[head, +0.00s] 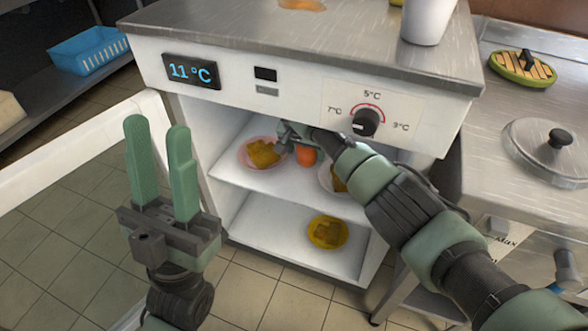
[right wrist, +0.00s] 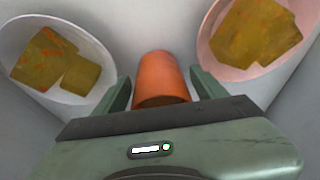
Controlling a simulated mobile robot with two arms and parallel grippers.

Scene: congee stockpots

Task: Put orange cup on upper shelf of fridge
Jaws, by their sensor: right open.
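The orange cup (head: 306,155) is on the upper shelf (head: 236,169) of the open fridge (head: 215,122), between two plates of food. In the right wrist view the orange cup (right wrist: 160,78) lies between the two fingers of my right gripper (right wrist: 160,90), with gaps at its sides. My right gripper (head: 288,138) reaches into the fridge and is open around the cup; my arm partly hides it in the head view. My left gripper (head: 160,165) is raised in front of the fridge, its fingers slightly apart, empty.
A pink plate with food (head: 262,153) and a white plate with food (head: 332,180) flank the cup closely. A yellow plate (head: 328,232) is on the lower shelf. The fridge door (head: 85,140) stands open at left. A white container (head: 427,20) stands on top.

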